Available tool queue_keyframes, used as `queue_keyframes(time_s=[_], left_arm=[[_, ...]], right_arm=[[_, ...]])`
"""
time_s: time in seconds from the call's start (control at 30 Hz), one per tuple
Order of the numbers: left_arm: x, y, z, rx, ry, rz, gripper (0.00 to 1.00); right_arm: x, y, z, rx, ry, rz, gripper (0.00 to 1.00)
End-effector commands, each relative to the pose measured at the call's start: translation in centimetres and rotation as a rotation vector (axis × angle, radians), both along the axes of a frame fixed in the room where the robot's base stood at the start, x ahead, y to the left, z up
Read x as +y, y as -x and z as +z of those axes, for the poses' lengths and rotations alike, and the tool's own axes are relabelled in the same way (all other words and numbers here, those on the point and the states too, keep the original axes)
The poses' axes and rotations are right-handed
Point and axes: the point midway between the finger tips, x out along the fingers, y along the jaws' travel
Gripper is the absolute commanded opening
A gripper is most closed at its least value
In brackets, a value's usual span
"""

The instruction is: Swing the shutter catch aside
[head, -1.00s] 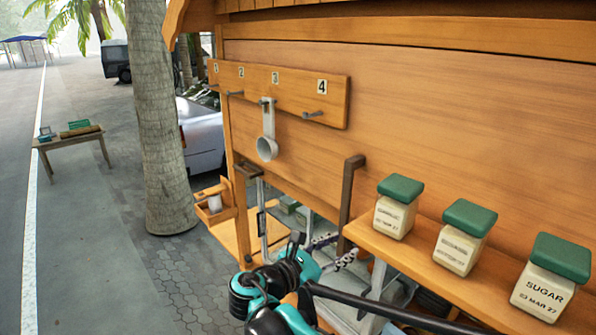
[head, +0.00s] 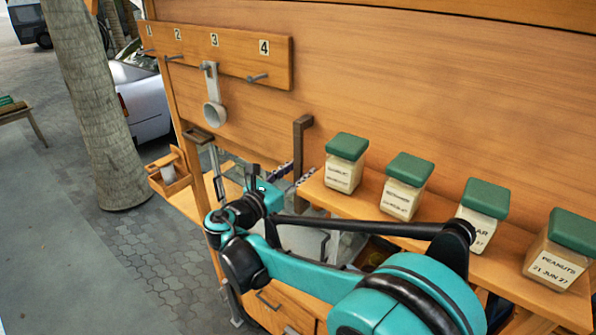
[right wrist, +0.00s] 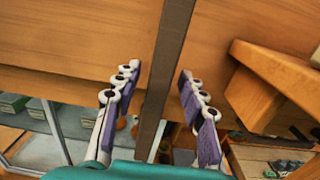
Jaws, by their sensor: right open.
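A dark brown upright bar (head: 301,135) with a short bent top stands against the wooden shutter (head: 400,90), left of the jar shelf; I take it for the shutter catch. My right gripper (head: 289,175) is at its lower part, partly hidden by my own arm. In the right wrist view the bar (right wrist: 168,65) runs upright between the two open fingers of my right gripper (right wrist: 155,105), with a gap visible on each side. I cannot tell how deep the bar sits between them. My left gripper is not in view.
A shelf (head: 318,192) right of the bar holds several green-lidded jars, the nearest-left one (head: 345,163) close to the bar. A numbered hook board (head: 225,55) with a hanging scoop (head: 215,113) is to the left. A wooden block (right wrist: 255,98) is right of the fingers.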

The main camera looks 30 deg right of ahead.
Motion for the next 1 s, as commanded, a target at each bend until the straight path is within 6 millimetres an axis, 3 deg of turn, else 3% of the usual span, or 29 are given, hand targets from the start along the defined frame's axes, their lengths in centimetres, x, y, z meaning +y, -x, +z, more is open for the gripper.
queue_keyframes(time_s=[0.1, 0.27, 0.5, 0.8, 1.0], left_arm=[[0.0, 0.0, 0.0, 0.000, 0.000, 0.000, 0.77], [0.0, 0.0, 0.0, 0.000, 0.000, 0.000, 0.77], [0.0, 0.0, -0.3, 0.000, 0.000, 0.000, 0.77], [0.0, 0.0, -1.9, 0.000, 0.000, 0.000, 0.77], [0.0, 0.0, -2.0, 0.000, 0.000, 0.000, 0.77]], right_arm=[[0.0, 0.0, 0.0, 0.000, 0.000, 0.000, 0.41], [0.0, 0.0, 0.0, 0.000, 0.000, 0.000, 0.00], [0.2, -0.3, -0.1, -0.022, -0.009, 0.000, 0.00], [1.6, -3.8, 0.6, -0.316, -0.130, 0.001, 0.00], [2.0, -4.7, 1.2, -0.402, -0.165, 0.001, 0.00]])
